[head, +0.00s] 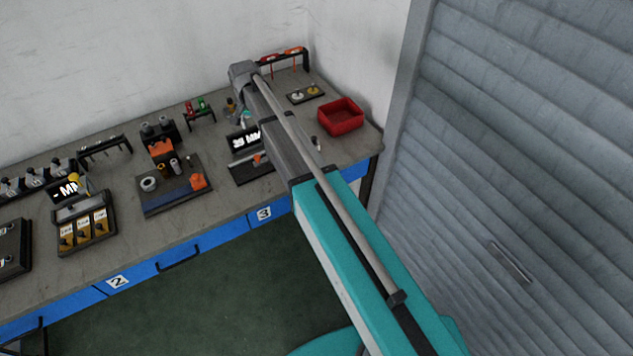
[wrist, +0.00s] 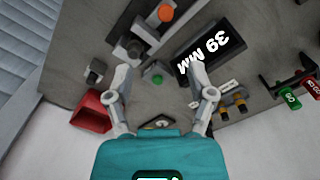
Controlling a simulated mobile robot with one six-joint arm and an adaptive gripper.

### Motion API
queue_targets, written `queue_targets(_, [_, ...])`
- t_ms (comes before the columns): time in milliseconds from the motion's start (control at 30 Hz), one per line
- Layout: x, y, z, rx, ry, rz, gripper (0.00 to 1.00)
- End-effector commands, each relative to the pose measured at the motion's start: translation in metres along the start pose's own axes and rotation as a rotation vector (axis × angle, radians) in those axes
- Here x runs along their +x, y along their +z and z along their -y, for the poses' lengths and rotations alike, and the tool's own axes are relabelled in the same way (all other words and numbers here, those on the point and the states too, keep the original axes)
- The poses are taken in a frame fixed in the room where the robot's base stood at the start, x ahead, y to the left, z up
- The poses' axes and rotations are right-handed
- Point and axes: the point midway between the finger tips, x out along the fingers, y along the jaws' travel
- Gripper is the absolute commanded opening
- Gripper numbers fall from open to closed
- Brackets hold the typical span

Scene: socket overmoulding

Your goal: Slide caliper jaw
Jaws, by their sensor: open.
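The caliper fixture (head: 243,172) is a dark base on the bench with a grey bar and an orange knob (head: 257,158). In the wrist view the grey bar (wrist: 146,34) lies at the top, with the orange knob (wrist: 165,12) near the upper edge. Its dark display (wrist: 212,45) reads 39 MM; it also shows in the head view (head: 243,139). My gripper (wrist: 160,78) is open with nothing between its fingers. It is above the bench, short of the bar and apart from the knob. A green round button (wrist: 157,76) shows between the fingers. My arm partly covers this area in the head view.
A red bin (head: 340,116) stands at the bench's right end. A rack with red and green tags (head: 200,107) is behind the display. A tray of parts (head: 172,193) and a gauge with yellow blocks (head: 85,230) stand to the left. A wall closes the back.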

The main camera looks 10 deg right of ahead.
Motion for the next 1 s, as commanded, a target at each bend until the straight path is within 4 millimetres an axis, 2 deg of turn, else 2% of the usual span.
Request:
queue_targets(33, [0.005,0.005,-0.009,-0.007,0.000,0.000,0.71])
queue_targets(1000, [0.034,0.062,-0.128,-0.208,0.001,0.000,0.71])
